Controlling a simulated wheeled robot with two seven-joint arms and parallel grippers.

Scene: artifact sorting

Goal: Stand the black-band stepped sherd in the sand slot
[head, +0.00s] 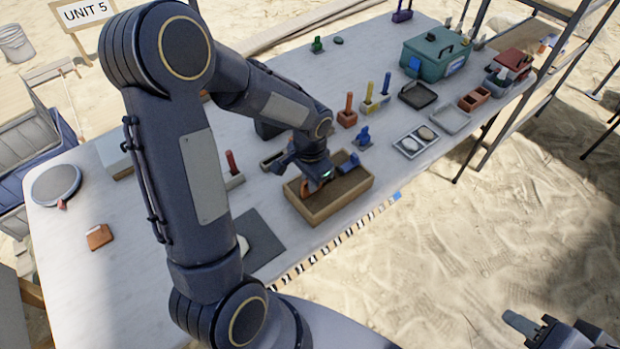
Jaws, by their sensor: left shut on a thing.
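My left gripper (318,180) points down into the wooden sand box (322,214) near the table's front edge. It is shut on an orange-brown sherd (326,177), of which only a small part shows between the fingers and the sand. I cannot make out a black band, its steps, the slot, or whether the sherd touches the sand. Another orange-brown piece (100,237) lies flat on the table at the left, apart from my gripper. My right gripper (538,328) is at the lower right, off the table and partly cut off; its opening is unclear.
A dark mat (265,252) and striped scale bar (330,246) lie by the front edge. Holders with red (348,106) and yellow (369,92) upright pieces stand behind the box. The left table is mostly clear.

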